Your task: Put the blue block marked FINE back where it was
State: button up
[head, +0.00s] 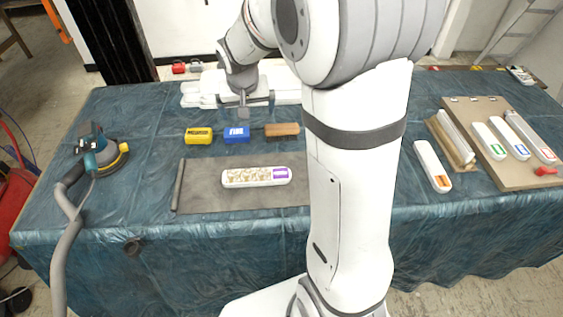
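The blue block (237,134) with white lettering sits on the teal-covered table, in a row between a yellow block (198,135) and a brown-orange block (282,130). The lettering is too small to read with certainty. My gripper (243,113) points down just above and behind the blue block in the head view. Whether its fingers touch the block, and whether they are open or shut, is too small to tell.
In front lies a grey mat (200,198) with a white relief piece (257,177). A sander (100,152) with a hose stands at left. Pale mouldings (240,85) lie behind my gripper. At right are a board (480,110) and a white orange-marked piece (432,165). My arm hides the middle.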

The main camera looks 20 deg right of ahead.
jog(key=s+r+n, duration=0.1)
jog(key=s+r, duration=0.1)
jog(key=s, duration=1)
jog(key=s+r+n+y, duration=0.1)
jog(key=s+r, duration=0.2)
jog(key=s, duration=1)
jog(key=shift+g, duration=0.4)
jog(key=shift+c, duration=0.2)
